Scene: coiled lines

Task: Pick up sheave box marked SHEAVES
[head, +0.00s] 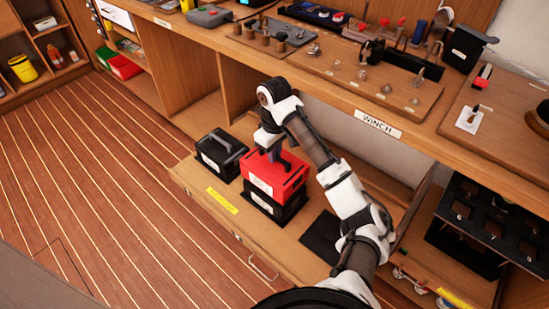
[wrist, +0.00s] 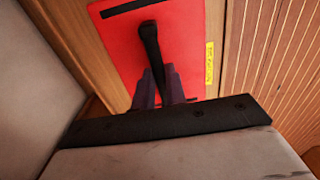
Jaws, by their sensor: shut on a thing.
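A red box (head: 274,178) with a white label sits on top of a black box (head: 276,207), which also has a white label, in the open drawer. I cannot read either label, so I cannot tell which is marked SHEAVES. My gripper (head: 271,154) is above the red box and shut on its black handle. In the wrist view the red top (wrist: 116,58) fills the upper middle, and the black handle (wrist: 149,42) runs between the fingers of my gripper (wrist: 159,78). The red box looks level and seems to rest on the black box.
A black box with a handle (head: 221,155) stands left of the stack in the drawer (head: 231,214). A dark mat (head: 322,236) lies to the right. The workbench (head: 402,122) with tools overhangs behind. A black rack (head: 483,222) stands far right. The plank floor in front is clear.

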